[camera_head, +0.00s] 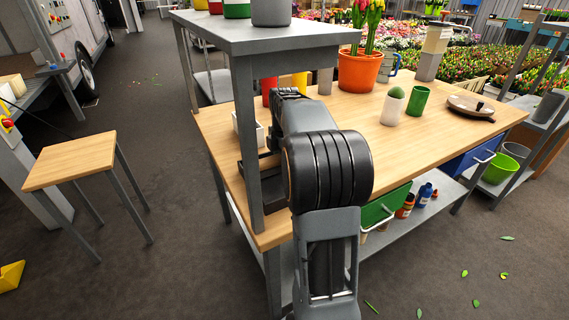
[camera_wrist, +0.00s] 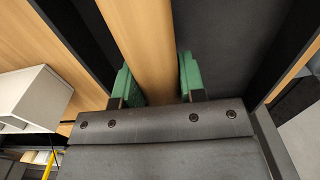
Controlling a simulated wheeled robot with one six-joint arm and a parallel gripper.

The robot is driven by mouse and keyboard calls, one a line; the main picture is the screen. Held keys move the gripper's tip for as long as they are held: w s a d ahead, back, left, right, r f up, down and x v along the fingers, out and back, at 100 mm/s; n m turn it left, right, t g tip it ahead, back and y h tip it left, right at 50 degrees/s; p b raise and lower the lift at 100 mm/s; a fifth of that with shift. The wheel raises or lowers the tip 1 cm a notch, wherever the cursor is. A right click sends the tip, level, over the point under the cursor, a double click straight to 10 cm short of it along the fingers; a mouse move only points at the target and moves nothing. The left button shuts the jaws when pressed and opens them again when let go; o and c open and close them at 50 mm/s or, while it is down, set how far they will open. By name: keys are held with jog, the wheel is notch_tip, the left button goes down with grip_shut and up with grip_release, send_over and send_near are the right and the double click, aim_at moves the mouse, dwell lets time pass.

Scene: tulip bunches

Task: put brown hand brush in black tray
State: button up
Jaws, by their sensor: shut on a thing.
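My gripper (camera_wrist: 157,88) shows in the wrist view with its green finger pads on either side of the brown hand brush (camera_wrist: 150,40). It is shut on the brush's wooden body. The black tray (camera_wrist: 225,45) lies beneath and around the brush, its dark walls running along both sides. I cannot tell whether the brush touches the tray floor. In the head view my arm and a grey shelf post hide the brush and the fingertips. Only a dark part of the tray shows there, on the left end of the wooden table.
A white box (camera_wrist: 30,98) stands left of the tray. The grey shelf post (camera_head: 246,140) rises close to my arm.

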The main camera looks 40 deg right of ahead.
jog(key=shift+f, duration=0.45)
jog(key=shift+f, duration=0.1)
jog(key=o, duration=1)
jog(key=shift+c, duration=0.2)
jog(key=shift+r+p, duration=1.35)
jog(key=shift+r, duration=2.55)
jog(key=shift+s, duration=0.1)
